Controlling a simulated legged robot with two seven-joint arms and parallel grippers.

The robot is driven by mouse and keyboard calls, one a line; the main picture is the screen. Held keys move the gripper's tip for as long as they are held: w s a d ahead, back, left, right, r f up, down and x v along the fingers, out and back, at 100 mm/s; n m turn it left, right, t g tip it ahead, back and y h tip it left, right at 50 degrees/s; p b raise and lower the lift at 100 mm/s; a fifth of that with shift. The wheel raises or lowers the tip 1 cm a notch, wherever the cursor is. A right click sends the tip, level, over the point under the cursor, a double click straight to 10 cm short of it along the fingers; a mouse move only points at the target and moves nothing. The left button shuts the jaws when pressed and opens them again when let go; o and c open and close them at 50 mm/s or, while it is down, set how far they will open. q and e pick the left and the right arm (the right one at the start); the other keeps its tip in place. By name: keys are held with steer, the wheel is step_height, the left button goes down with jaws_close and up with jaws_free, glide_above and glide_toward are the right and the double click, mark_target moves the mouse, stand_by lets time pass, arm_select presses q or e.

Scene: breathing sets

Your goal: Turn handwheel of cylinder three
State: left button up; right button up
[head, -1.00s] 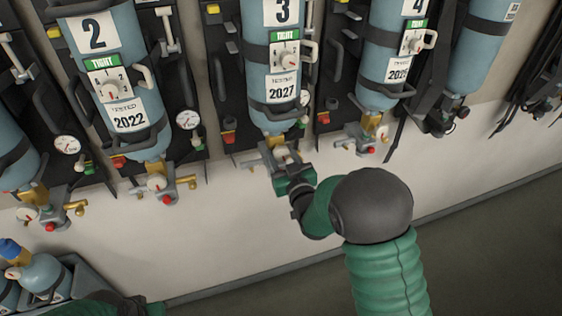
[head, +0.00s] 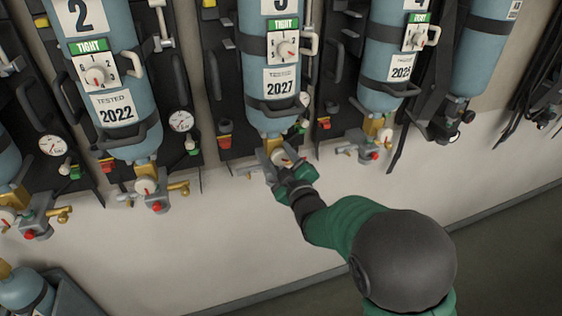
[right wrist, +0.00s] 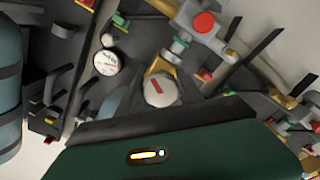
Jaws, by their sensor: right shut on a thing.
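Cylinder three (head: 267,104) is a pale blue bottle, neck down on the wall rack, with a TIGHT label and a 2027 test tag. Its cream handwheel (head: 282,157) with a red mark sits below the brass neck. My right gripper (head: 282,161) is shut on this handwheel from below, its fingers partly hiding the rim. In the right wrist view the handwheel (right wrist: 160,89) faces the camera beyond the green gripper body, its red mark nearly upright. My left gripper is not in view.
Cylinder two (head: 117,100) hangs at left and cylinder four (head: 386,65) at right, each with its own valve. Cylinder three's side fitting (head: 248,171) sits left of my gripper. A crate (head: 68,297) with a bottle stands at lower left. The wall below the valves is bare.

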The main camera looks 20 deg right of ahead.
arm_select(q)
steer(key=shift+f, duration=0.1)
arm_select(e)
steer(key=shift+f, duration=0.1)
stand_by(0.3)
steer(key=o, duration=1.4)
steer(key=shift+a, duration=0.1)
